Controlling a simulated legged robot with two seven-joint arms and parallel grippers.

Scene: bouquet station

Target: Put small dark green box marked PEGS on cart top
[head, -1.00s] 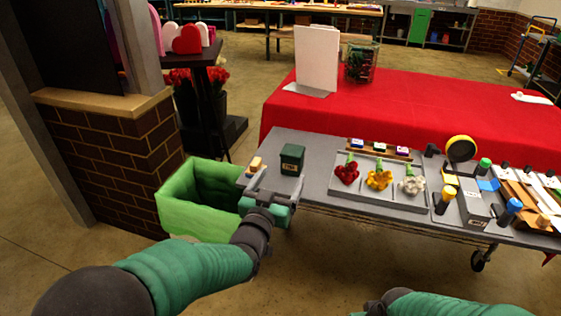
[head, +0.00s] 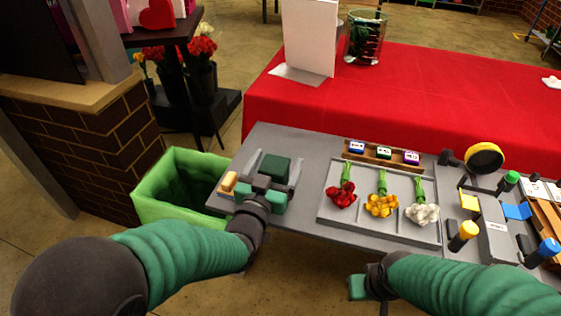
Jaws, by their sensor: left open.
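The small dark green box (head: 275,166) stands on the left end of the grey cart top (head: 302,151). My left gripper (head: 277,170) is open, with one finger on each side of the box. Its hand hides the box's lower front and its label. I cannot tell whether the fingers touch the box. My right gripper (head: 358,290) is low in front of the cart's near edge, and its fingers are mostly hidden.
A light green bin (head: 150,199) stands left of the cart. A tan block (head: 229,182) lies beside the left gripper. A grey tray (head: 329,213) with red, yellow and white flowers is right of the box. A red-covered table (head: 420,95) stands behind.

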